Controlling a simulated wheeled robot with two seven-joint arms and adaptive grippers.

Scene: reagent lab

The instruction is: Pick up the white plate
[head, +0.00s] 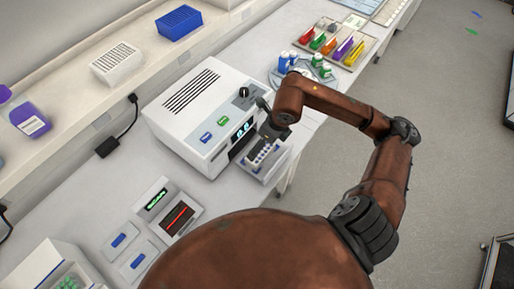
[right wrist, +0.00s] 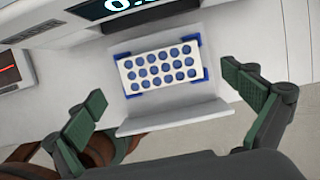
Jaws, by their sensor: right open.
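The white plate (right wrist: 160,67) has rows of blue round wells and lies between blue corner pieces on the pulled-out tray (right wrist: 165,120) of the white machine. In the head view the plate (head: 262,154) is partly hidden by my right gripper. My right gripper (right wrist: 166,103) is open and empty in the right wrist view, with its green-padded fingers apart, one on each side of the tray. In the head view my right gripper (head: 268,138) is over the tray at the machine's front. My left gripper is in neither view.
The white machine (head: 190,115) with a lit display stands on the bench. Blue and white tubes (head: 284,60) stand in a round rack behind my right arm, and a tray of coloured items (head: 335,45) lies farther back. A small device with a red display (head: 178,218) is at the front.

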